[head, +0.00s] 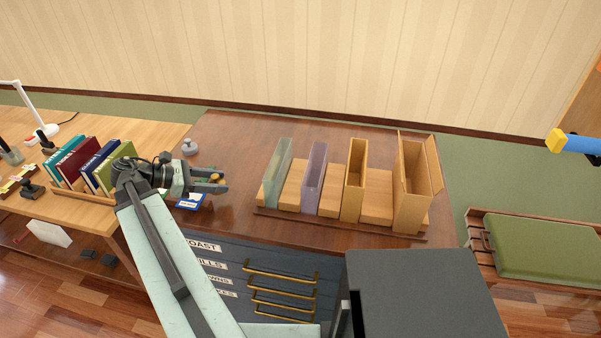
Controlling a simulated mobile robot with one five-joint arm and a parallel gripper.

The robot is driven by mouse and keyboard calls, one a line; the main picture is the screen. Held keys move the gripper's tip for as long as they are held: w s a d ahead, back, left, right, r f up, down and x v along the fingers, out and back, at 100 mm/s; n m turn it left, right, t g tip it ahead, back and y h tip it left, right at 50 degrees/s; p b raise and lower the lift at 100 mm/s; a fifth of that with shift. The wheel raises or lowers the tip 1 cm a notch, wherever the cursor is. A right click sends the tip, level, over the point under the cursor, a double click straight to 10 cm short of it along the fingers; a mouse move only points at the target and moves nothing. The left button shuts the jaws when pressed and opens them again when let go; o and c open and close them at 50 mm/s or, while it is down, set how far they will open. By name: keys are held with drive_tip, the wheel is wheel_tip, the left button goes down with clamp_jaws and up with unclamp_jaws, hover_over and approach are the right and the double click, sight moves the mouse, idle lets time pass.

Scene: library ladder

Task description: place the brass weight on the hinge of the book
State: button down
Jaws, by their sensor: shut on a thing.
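My gripper (221,183) is at the left part of the dark wooden desk, above its top. It is shut on a small brass-coloured thing, the brass weight (216,177), which is mostly hidden by the jaws. A flat blue-and-white item (190,203) lies on the desk just below my gripper, partly covered by my arm. I cannot tell whether it is the book, and no hinge can be made out.
A grey knobbed object (189,148) stands behind my gripper. A wooden rack (330,224) with several upright coloured holders fills the desk's right half. Upright books (75,163) stand on the left table (150,135). An olive cushion (545,245) is at far right.

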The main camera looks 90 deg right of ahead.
drive_tip(key=b, duration=0.1)
hover_over(254, 171)
drive_tip(key=shift+w+a+f, duration=0.2)
drive_tip(key=shift+a+f, duration=0.1)
drive_tip(key=shift+f, duration=0.4)
drive_tip(key=f+b, duration=0.2)
drive_tip(key=b, duration=0.1)
drive_tip(key=f+b, duration=0.1)
drive_tip(key=f, duration=0.1)
drive_tip(key=shift+s+d, duration=0.15)
drive_tip(key=shift+d, duration=0.1)
drive_tip(key=shift+r, duration=0.2)
drive_tip(key=shift+f, duration=0.15)
drive_tip(key=c, duration=0.7)
unclamp_jaws()
